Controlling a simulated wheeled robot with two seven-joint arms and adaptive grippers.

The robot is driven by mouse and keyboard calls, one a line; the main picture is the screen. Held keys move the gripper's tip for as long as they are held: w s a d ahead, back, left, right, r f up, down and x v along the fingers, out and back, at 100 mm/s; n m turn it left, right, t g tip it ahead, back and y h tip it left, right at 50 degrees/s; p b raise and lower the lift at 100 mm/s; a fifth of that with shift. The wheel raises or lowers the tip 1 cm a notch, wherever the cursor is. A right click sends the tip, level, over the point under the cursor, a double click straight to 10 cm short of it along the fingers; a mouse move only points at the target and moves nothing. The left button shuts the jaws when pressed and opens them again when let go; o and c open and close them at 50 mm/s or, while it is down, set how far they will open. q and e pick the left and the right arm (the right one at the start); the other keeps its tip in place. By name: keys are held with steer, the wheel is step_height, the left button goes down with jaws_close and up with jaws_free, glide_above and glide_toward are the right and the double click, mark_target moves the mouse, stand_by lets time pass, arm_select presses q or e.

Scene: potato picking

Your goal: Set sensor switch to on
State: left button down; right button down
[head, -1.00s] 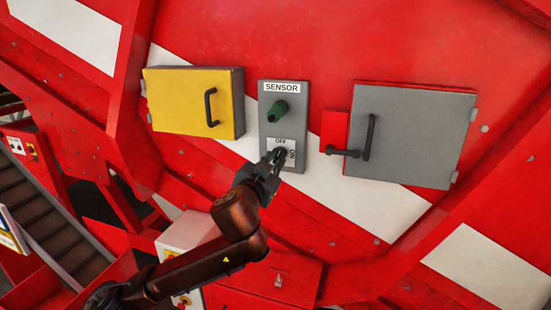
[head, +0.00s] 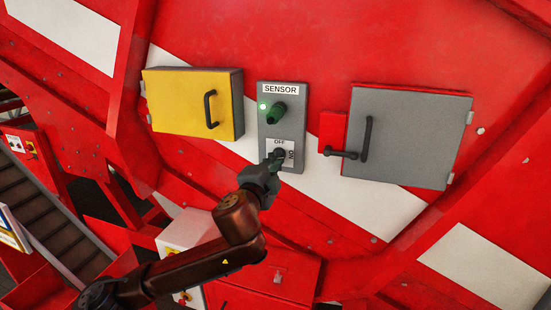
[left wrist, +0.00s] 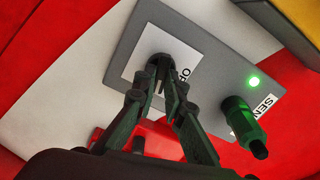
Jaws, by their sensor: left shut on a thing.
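The grey sensor panel (head: 267,122) is on the red machine wall, with a SENSOR label at its top. A green lamp (head: 263,106) glows beside a green knob-like part (head: 278,112); the lamp also shows lit in the left wrist view (left wrist: 254,82). Below is a white plate (head: 272,144) marked OFF and ON, carrying the dark sensor switch. My left gripper (head: 277,157) is shut on the switch, as the left wrist view shows its fingers (left wrist: 160,75) at the plate. The fingers mostly hide the switch, so its pointing direction is hard to tell. My right gripper is not in view.
A yellow box (head: 185,103) with a black handle is left of the panel. A grey cabinet door (head: 415,135) with a black handle is to the right. A white control box (head: 190,236) stands below, near my left arm.

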arm_select(q)
steer(key=shift+f+m+p, duration=0.1)
steer(key=shift+m+p, duration=0.2)
steer(key=shift+m, duration=1)
steer(key=c, duration=2)
jaws_free()
steer(key=v, duration=1.2)
